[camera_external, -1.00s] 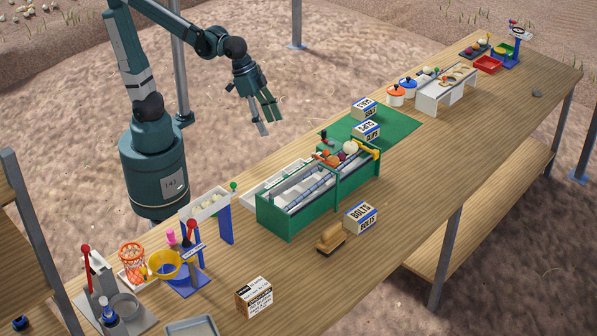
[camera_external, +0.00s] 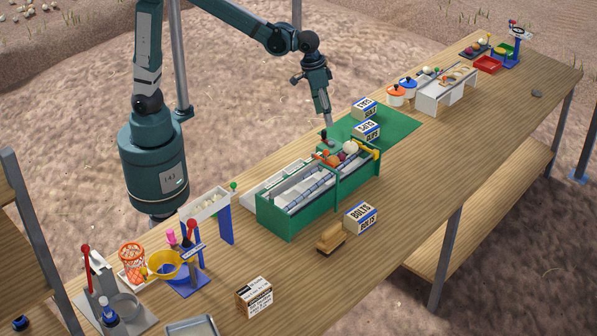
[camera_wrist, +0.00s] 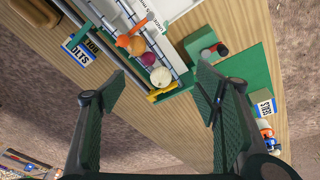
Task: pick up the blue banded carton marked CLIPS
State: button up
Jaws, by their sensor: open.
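Two blue banded cartons stand on the green mat in the external view: a nearer one (camera_external: 366,131) and a farther one (camera_external: 364,108). Their print is too small to read surely; the nearer may say CLIPS. In the wrist view one blue banded carton (camera_wrist: 265,107) shows at the right; another seems mostly hidden behind my right finger. My gripper (camera_external: 327,120) is open and empty, pointing down above the bench's back edge, left of both cartons. Its fingers frame the bench in the wrist view (camera_wrist: 163,70).
A green machine (camera_external: 290,221) with vegetables on it stands in front of the mat (camera_external: 400,130), a red-knobbed lever at its back. Pots (camera_external: 396,96) stand beyond the mat.

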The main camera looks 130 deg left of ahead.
jog(key=a+f+n+g+p, duration=0.1)
jog(key=a+f+n+p, duration=0.35)
jog(key=a, duration=1.05)
jog(key=n+g+h, duration=0.1)
jog(key=n, duration=0.1)
send_over(366, 126)
jog(key=f, duration=1.1)
jog(key=shift+d+f+b, duration=0.2)
jog(key=shift+f+b, duration=0.05)
jog(key=shift+b, duration=0.05)
jog(key=shift+s+a+f, duration=0.1)
jog(key=shift+a+f, duration=0.05)
jog(key=shift+f, duration=0.1)
jog(key=shift+f, duration=1.2)
jog(key=shift+f, duration=0.1)
jog(key=shift+a+f+b, duration=0.1)
jog(key=shift+f+b, duration=0.3)
jog(key=shift+f, duration=2.1)
